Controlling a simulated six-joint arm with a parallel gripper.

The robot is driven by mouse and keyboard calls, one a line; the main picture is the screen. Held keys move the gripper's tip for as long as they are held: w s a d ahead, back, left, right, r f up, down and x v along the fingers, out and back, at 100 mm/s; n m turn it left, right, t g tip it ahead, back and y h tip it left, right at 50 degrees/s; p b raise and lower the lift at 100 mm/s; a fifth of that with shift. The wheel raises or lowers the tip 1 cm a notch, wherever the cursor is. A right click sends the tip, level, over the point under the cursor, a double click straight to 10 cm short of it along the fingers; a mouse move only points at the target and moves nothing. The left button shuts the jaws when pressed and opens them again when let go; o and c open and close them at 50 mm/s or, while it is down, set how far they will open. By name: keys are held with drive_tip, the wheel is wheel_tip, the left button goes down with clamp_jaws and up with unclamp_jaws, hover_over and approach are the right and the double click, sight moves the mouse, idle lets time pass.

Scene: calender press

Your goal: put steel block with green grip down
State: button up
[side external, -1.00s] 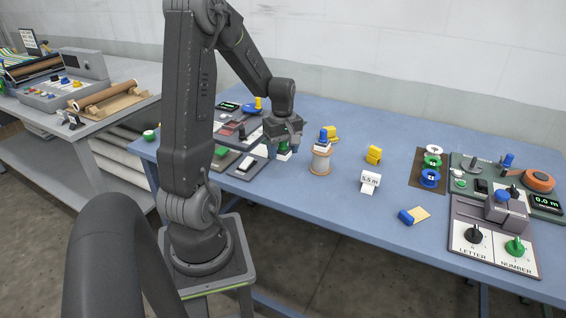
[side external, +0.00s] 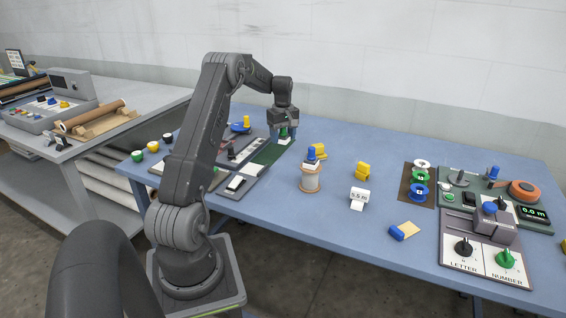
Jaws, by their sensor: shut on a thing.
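My gripper (side external: 284,126) points down over the back left part of the blue table. It is shut on the steel block with green grip (side external: 284,140). The green grip shows between the fingers, and the pale block is below it. A dark green strip (side external: 268,153) lies on the table just below and left of the block. I cannot tell whether the block touches the strip or the table.
A spool (side external: 311,178) with a blue-gripped block on top stands right of my gripper. Control panels fill the right end. The table's middle back is clear.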

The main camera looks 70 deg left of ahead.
sight(283, 162)
drive_tip(key=shift+a+f, duration=0.1)
drive_tip(key=shift+f, duration=3.85)
drive_tip(key=shift+f, duration=0.15)
drive_tip(key=o, duration=1)
